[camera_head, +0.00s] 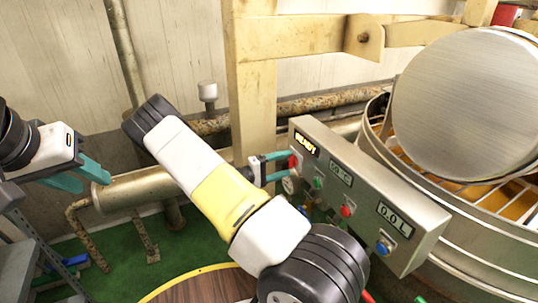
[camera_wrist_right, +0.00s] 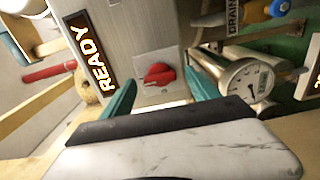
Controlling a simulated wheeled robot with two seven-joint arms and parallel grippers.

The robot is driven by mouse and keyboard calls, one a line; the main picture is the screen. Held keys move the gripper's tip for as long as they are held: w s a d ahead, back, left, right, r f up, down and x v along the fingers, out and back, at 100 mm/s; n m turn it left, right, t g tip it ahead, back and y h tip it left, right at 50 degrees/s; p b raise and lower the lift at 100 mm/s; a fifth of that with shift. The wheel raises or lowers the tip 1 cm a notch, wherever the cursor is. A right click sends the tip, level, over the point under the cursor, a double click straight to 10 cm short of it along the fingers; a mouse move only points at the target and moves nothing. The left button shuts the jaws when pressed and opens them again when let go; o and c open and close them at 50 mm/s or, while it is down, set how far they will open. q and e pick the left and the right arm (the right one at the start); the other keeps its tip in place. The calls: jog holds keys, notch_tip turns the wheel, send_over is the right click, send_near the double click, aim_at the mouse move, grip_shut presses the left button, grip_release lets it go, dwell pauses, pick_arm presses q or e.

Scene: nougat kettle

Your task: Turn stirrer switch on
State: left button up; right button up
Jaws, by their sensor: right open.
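The control panel (camera_head: 370,190) is a grey metal box mounted at a slant by the kettle. Its lit READY display (camera_head: 306,144) is at the left end. A red rotary switch on a square plate (camera_wrist_right: 158,75) sits beside the READY display (camera_wrist_right: 92,50) in the right wrist view; whether it is the stirrer switch I cannot read. My right gripper (camera_head: 276,166) is open at the panel's left end. In the wrist view its teal fingertips (camera_wrist_right: 160,88) stand on either side of the red switch, with no clear contact. My left gripper (camera_head: 90,178) is open and empty, far left.
The kettle (camera_head: 465,105) with its round metal lid stands at the right. A green knob (camera_head: 318,183), a red knob (camera_head: 347,211) and a blue knob (camera_head: 383,247) line the panel. A dial gauge (camera_wrist_right: 246,80) is close to one right finger. A beige post (camera_head: 252,100) stands behind.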

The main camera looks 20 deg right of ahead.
jog(key=a, duration=0.6)
jog(key=shift+s+a, duration=0.15)
jog(key=shift+s, duration=0.15)
jog(key=s+a+r+t+y, duration=0.1)
jog(key=s+a+r+y, duration=0.3)
jog(key=s+r+y, duration=0.2)
jog(key=s+a+r+t+y, duration=0.2)
jog(key=s+a+r+y, duration=0.3)
jog(key=s+r, duration=0.5)
jog(key=s+a+r+t+y, duration=0.1)
jog(key=s+a+r+y, duration=0.3)
jog(key=s+r+y, duration=0.5)
notch_tip(320, 180, up, 2)
jog(key=shift+a+r+t, duration=0.25)
jog(key=shift+a+t, duration=0.05)
jog(key=shift+a, duration=0.1)
